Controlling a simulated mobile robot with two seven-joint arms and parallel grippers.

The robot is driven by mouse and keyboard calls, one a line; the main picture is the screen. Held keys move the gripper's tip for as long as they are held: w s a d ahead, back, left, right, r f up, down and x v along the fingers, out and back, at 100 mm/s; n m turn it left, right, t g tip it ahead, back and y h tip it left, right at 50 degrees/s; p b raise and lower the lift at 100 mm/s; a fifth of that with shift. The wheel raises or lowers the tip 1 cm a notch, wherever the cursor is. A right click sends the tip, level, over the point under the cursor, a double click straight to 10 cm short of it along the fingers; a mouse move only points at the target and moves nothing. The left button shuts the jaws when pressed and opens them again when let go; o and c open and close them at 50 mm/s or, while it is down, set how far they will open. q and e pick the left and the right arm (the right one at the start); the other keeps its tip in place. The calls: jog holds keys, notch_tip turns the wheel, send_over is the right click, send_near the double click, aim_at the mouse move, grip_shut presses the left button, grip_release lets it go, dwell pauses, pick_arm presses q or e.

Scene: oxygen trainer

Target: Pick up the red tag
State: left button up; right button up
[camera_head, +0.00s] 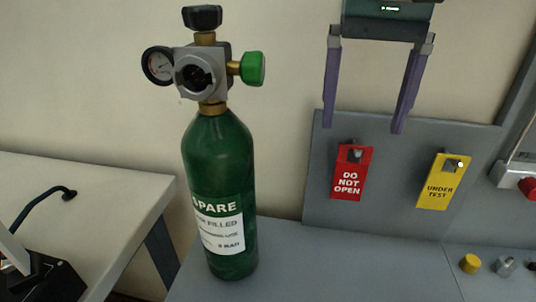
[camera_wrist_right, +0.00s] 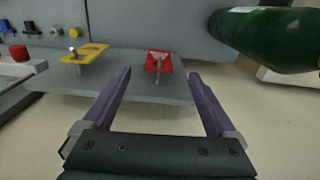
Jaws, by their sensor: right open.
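The red tag (camera_head: 351,176), lettered "DO NOT OPEN", hangs on a peg on the grey upright panel (camera_head: 400,185). It also shows in the right wrist view (camera_wrist_right: 159,62), between and beyond the fingertips, with the peg sticking out through its top. My right gripper (camera_head: 363,130) comes in from the top of the head view, with its two purple fingers spread wide and nothing between them. Its fingertips appear above and either side of the tag, apart from it. The open fingers fill the lower middle of the right wrist view (camera_wrist_right: 159,73). My left gripper is not in view.
A yellow "UNDER TEST" tag (camera_head: 444,182) hangs on a peg to the right of the red one. A green cylinder (camera_head: 220,160) with valve and gauge stands to the left. A yellow knob (camera_head: 469,264) and a red button (camera_head: 527,187) are at the right.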

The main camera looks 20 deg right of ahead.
aim_at(355, 153)
jog(key=shift+w+d+f, duration=0.15)
jog(key=shift+d+f, duration=0.05)
jog(key=shift+f, duration=0.3)
notch_tip(355, 153, down, 9)
jog(key=shift+b, duration=0.55)
jog(key=c, duration=1.4)
jog(key=shift+r, duration=0.1)
